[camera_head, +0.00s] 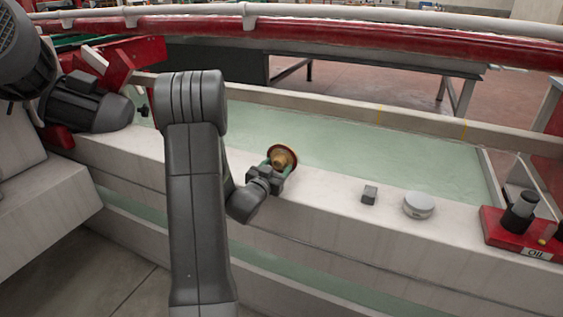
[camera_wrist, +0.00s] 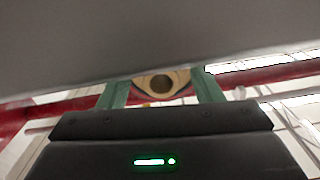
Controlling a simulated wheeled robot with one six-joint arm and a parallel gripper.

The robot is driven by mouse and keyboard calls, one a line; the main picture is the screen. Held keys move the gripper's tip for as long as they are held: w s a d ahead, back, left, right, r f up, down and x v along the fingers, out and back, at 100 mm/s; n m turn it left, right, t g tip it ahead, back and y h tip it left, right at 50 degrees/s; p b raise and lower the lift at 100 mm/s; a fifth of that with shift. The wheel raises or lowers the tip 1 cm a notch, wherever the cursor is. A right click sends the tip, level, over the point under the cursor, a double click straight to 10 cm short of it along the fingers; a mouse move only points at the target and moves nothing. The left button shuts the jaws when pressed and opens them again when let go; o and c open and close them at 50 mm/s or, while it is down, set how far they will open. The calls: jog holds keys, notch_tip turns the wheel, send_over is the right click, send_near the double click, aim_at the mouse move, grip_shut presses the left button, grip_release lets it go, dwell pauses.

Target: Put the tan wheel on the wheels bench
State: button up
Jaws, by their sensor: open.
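The tan wheel (camera_head: 282,157), with a tan hub and a red-brown rim, is at the pale ledge of the machine in the head view. My gripper (camera_head: 277,163) is open, with its green fingers on either side of the wheel. In the wrist view the wheel (camera_wrist: 161,84) shows its round tan hub with a dark hole between the two fingers (camera_wrist: 160,92). A large grey surface hides the upper part of it there. I cannot tell whether the fingers touch the wheel. I cannot tell which surface is the wheels bench.
On the ledge to the right lie a small grey block (camera_head: 369,194), a round white disc-shaped thing (camera_head: 418,205) and a red oil tray (camera_head: 517,232) with a dark container. A dark table (camera_head: 400,63) stands behind the red rail (camera_head: 320,37). A grey motor (camera_head: 88,103) is at left.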

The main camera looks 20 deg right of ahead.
jog(key=shift+w+d, duration=0.2)
jog(key=shift+d, duration=0.05)
jog(key=c, duration=1.3)
jog(key=shift+r, duration=0.1)
